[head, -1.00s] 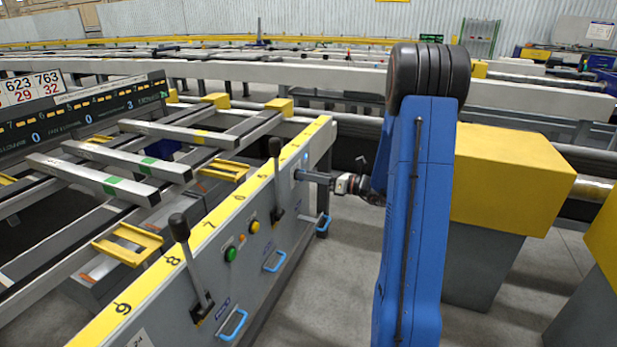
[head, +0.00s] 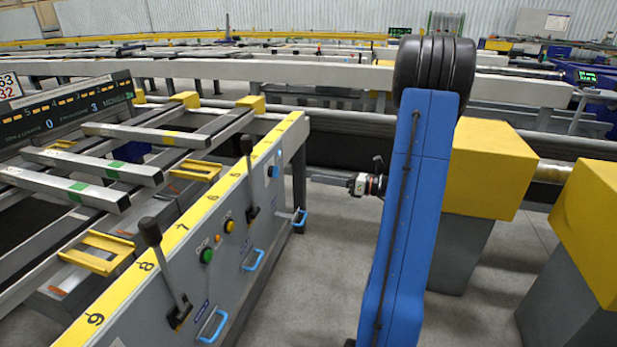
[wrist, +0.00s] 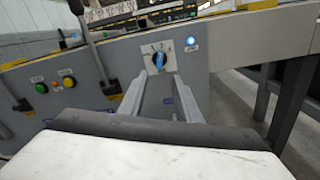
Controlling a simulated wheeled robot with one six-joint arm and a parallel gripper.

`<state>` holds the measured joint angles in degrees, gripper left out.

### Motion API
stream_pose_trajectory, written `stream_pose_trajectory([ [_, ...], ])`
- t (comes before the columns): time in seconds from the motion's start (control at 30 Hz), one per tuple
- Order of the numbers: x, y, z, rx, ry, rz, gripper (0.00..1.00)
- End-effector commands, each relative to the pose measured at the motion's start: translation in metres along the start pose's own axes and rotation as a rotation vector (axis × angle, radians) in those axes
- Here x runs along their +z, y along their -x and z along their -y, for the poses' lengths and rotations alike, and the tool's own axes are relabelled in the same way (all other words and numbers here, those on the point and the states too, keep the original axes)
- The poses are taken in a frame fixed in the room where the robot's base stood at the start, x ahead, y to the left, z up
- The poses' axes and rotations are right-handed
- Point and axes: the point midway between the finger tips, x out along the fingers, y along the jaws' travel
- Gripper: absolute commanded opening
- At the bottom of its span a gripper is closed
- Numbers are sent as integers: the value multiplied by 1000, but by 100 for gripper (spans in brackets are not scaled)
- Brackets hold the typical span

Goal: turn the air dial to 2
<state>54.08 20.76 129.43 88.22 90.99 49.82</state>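The air dial (wrist: 159,61) is a blue knob on a white plate on the grey panel. In the wrist view its blue bar stands close to upright; the small marks around it are too blurred to read. In the head view the dial (head: 273,171) shows small near the panel's far end. My gripper (wrist: 162,79) is open, its two grey fingers pointing at the panel, one on each side below the dial. In the head view my gripper (head: 318,179) is a short way off the panel, with nothing between its fingers.
A lit blue lamp (wrist: 190,41) is right of the dial. Green (head: 207,256) and yellow (head: 229,226) buttons, black-knobbed levers (head: 150,231) and blue handles (head: 254,260) are along the panel. Yellow-topped posts (head: 490,170) stand at right. Floor between is clear.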

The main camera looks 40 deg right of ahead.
Motion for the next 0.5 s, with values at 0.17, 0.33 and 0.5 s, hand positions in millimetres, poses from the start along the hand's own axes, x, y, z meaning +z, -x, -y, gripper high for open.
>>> stream_pose_trajectory([
  [0.17,0,22,1,-2,0,0,30],
  [0.33,0,32,0,-1,-1,1,30],
  [0.5,0,34,0,-1,-1,0,30],
])
